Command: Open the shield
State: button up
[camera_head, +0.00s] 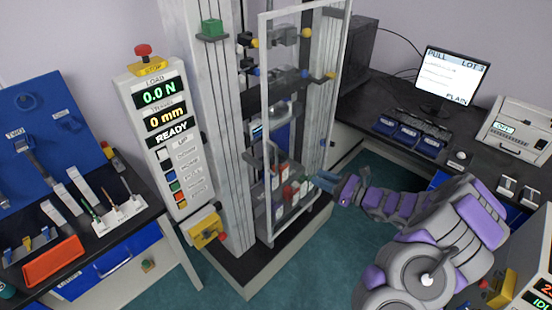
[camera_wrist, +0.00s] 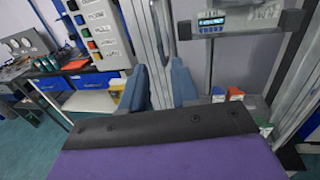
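The shield (camera_head: 266,100) is a clear panel in a pale frame, standing upright at the front of the tall test machine. It looks closed, though its exact position is hard to tell. My gripper (camera_head: 322,180) is at the lower right of the shield frame, its blue-grey fingers pointing left. In the wrist view the two fingers of my gripper (camera_wrist: 158,80) stand apart. Pale vertical bars of the machine or shield (camera_wrist: 157,40) show in the gap between them. I cannot tell whether the fingers touch a bar, and no grip is visible.
The control panel (camera_head: 162,120) reads 0.0 N, 0 mm and READY. A left bench holds tools and an orange tray (camera_head: 53,262). The right desk has a monitor (camera_head: 447,82) and blue boxes (camera_head: 408,135). Green floor (camera_head: 345,225) lies open before the machine base.

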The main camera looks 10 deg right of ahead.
jog(key=b, duration=0.2)
send_over(277, 173)
jog(key=shift+w, duration=0.35)
grip_shut()
dwell(0.4)
